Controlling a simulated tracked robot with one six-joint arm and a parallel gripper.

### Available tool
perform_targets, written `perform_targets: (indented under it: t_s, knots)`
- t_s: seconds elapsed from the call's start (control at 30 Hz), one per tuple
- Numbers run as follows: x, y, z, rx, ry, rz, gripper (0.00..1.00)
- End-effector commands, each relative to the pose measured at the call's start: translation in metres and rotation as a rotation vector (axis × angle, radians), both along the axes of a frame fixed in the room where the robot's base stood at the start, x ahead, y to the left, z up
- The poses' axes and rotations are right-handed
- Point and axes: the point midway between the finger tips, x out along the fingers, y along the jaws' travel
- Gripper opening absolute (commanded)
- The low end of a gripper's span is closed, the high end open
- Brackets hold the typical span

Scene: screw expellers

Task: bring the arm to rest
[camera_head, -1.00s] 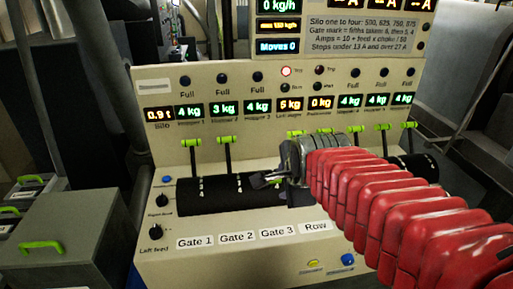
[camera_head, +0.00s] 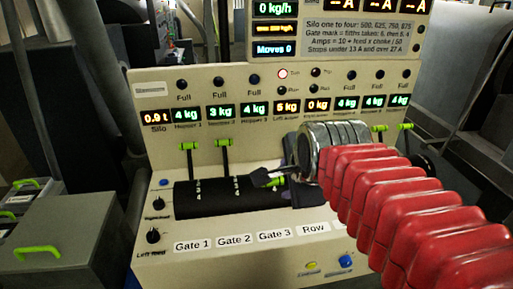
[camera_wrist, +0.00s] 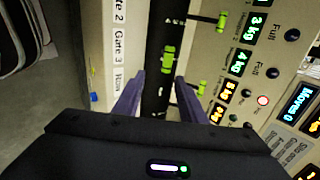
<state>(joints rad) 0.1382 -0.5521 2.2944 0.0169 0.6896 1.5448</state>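My arm, with red ribbed segments (camera_head: 400,205), reaches in from the lower right to the front of a cream control panel (camera_head: 215,85). My gripper (camera_head: 266,178) is just in front of the panel's black slotted drum (camera_head: 205,198). In the wrist view my gripper (camera_wrist: 157,90) has its two purple fingers spread apart with nothing held between them. A lever with a green handle (camera_wrist: 168,58) lies just beyond the fingertips; its handle also shows by the fingers in the head view (camera_head: 277,181). Two levers with green handles (camera_head: 188,146) (camera_head: 222,143) stand up at the left.
More green handles (camera_head: 405,126) stand at the panel's right, partly behind my arm. Labels "Gate 1" to "Row" (camera_head: 235,239), knobs (camera_head: 153,236) and a blue button (camera_head: 345,261) sit on the lower ledge. A grey box (camera_head: 75,235) with a green handle stands at the lower left.

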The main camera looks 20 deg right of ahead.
Motion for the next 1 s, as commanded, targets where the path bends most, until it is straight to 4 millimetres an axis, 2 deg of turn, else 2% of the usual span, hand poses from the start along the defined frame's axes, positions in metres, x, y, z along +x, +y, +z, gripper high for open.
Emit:
perform_targets:
  t_s: [0.17, 0.37, 0.67, 1.0]
  knots:
    - [0.0, 0.0, 0.0, -0.017, 0.003, 0.018, 0.38]
    - [-0.003, 0.0, -0.004, -0.124, 0.033, 0.15, 0.38]
    - [-0.023, 0.004, -0.026, -0.373, 0.135, 0.497, 0.38]
    - [-0.057, 0.017, -0.051, -0.639, 0.225, 0.941, 0.38]
